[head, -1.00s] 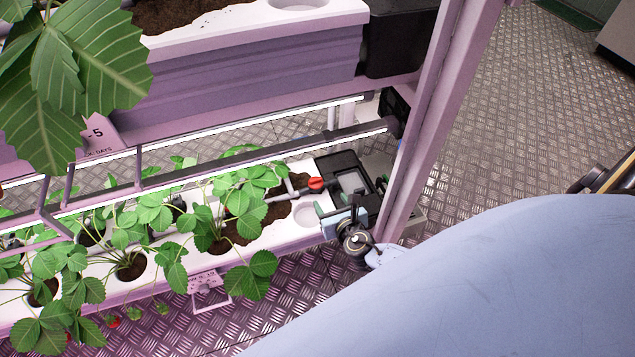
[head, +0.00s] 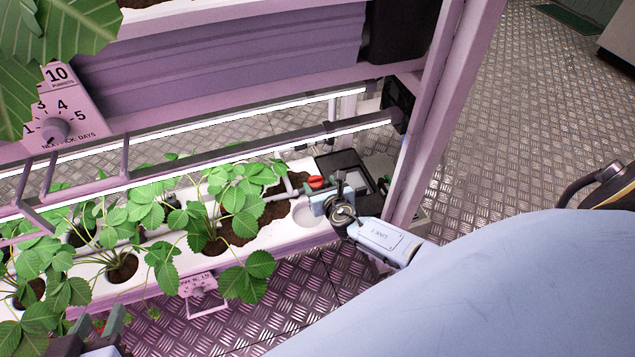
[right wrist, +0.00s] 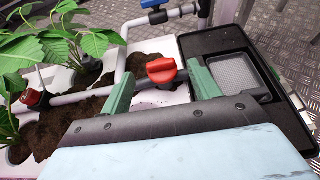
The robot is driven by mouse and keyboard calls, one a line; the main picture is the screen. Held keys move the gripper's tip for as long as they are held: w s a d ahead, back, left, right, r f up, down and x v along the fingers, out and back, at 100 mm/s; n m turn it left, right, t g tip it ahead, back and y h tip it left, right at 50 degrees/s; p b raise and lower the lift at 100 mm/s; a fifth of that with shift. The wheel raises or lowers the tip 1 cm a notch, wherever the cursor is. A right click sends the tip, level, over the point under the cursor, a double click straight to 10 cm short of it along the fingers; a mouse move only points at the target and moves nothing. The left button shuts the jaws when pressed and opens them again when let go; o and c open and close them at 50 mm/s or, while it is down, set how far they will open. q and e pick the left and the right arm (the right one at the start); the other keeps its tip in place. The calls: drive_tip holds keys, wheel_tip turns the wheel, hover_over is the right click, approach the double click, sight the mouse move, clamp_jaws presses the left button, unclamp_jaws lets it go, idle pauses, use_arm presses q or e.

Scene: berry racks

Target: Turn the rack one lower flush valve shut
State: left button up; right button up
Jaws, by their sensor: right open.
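The red valve handle (head: 315,182) sits at the right end of the lower planting channel (head: 272,238). In the right wrist view the red handle (right wrist: 162,70) stands in the middle, its bar lying roughly left to right. My right gripper (right wrist: 159,77) is open, with one green finger on each side of the handle. Gaps show beside the handle, but I cannot tell how deep it sits between the fingers. In the head view my right gripper (head: 324,190) is at the valve, partly hidden by its own wrist. My left gripper (head: 99,324) is open and empty at the lower left.
Strawberry plants (head: 235,205) fill the lower channel left of the valve. A black tray (right wrist: 242,72) lies right of it. Light bars (head: 260,150) cross above, and a pink rack post (head: 432,110) stands right. A blue-handled valve (right wrist: 153,4) is behind.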

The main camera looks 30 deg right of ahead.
sight(315, 178)
drive_tip(key=b+x, duration=0.1)
drive_tip(key=x, duration=0.2)
drive_tip(key=shift+b, duration=0.4)
use_arm(q)
wheel_tip(315, 178, up, 9)
drive_tip(key=w+d+t+h, duration=0.2)
drive_tip(key=t, duration=0.4)
drive_tip(key=shift+w+d, duration=0.3)
drive_tip(key=shift+w, duration=0.1)
use_arm(e)
drive_tip(key=shift+w, duration=0.25)
use_arm(q)
drive_tip(key=shift+f, duration=0.1)
use_arm(e)
drive_tip(key=c, duration=1)
